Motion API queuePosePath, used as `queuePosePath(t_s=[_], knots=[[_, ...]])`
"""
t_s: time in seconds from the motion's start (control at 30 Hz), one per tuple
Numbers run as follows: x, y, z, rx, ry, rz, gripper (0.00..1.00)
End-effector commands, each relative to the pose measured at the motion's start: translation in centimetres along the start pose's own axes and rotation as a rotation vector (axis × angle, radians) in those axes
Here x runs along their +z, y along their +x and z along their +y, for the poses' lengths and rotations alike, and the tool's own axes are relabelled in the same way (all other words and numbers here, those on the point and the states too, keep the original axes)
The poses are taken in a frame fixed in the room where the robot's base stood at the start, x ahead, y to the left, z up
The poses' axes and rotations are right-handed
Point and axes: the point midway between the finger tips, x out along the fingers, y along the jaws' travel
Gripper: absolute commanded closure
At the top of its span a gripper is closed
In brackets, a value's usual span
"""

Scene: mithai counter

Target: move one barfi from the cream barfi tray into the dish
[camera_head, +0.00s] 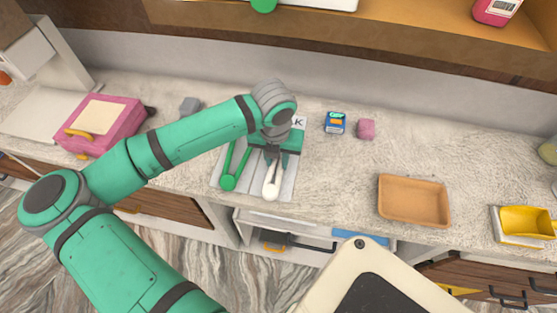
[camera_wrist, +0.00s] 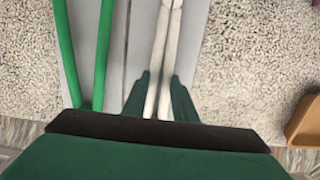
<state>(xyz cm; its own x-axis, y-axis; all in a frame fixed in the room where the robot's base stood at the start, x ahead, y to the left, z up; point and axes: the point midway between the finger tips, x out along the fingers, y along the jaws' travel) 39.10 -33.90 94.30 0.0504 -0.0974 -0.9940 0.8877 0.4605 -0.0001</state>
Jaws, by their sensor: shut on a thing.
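My gripper (camera_head: 276,158) points down over a grey tool rest (camera_head: 290,187) on the counter. It is shut on a pair of white tongs (camera_head: 271,187). In the wrist view my two green fingers (camera_wrist: 160,82) stand on either side of the white tongs (camera_wrist: 163,45). I cannot tell if the tongs touch the rest. A pair of green tongs (camera_head: 229,181) lies to their left. A shallow tan tray or dish (camera_head: 413,200), empty, sits to the right. I make out no barfi pieces or cream barfi tray for certain.
A blue packet (camera_head: 335,122) and a pink block (camera_head: 366,129) sit right of my gripper. A yellow scoop (camera_head: 526,221) is at far right. The counter before the tan tray's left side is clear.

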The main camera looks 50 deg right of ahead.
Motion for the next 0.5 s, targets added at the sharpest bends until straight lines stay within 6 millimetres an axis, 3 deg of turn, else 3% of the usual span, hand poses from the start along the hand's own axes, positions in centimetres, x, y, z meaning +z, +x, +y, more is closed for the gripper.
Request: queuePosePath(t_s=[0.17,0.5], knots=[[0.1,-0.3,0.0,0.001,0.000,-0.002,0.87],[0.6,-4.4,0.1,0.002,0.000,-0.002,0.87]])
